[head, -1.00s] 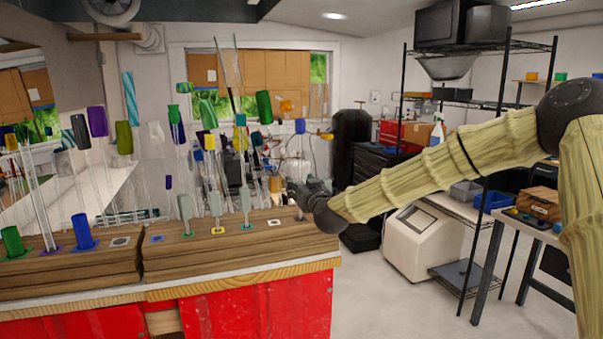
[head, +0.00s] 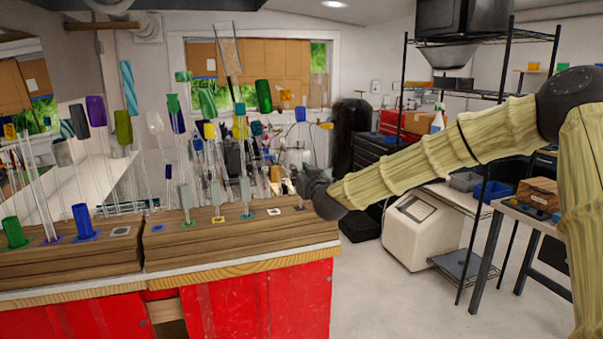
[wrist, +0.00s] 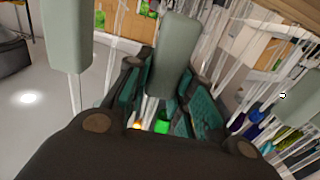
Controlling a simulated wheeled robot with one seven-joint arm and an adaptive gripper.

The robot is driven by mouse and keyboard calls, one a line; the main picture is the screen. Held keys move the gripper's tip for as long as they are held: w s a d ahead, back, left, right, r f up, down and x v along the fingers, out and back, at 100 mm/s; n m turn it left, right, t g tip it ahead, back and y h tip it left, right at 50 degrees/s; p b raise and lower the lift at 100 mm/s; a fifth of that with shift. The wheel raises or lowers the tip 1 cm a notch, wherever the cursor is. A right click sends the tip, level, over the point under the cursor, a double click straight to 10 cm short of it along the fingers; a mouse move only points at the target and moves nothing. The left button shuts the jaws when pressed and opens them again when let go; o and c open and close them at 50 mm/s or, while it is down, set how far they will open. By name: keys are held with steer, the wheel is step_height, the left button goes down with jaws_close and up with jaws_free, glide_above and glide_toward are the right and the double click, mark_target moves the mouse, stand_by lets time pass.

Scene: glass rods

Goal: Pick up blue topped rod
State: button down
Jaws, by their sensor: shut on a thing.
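The blue topped rod (head: 300,114) stands upright in the head view near the right end of the wooden rack, with a thin clear stem that is hard to make out. My gripper (head: 302,179) is at the stem, well below the blue top and just above the rack's right end. In the wrist view my gripper's dark teal fingers (wrist: 158,98) are close together around something thin and clear. A grey-green rod top (wrist: 176,55) hides part of them. The blue top cannot be made out for certain there.
The wooden rack (head: 215,250) holds many upright rods crowded left of my gripper. Right of the rack is open floor (head: 380,290).

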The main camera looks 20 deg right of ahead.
mark_target(301, 142)
step_height(301, 142, up, 10)
steer(key=shift+f+b, duration=0.15)
steer(key=shift+b, duration=0.95)
steer(key=shift+s, duration=0.1)
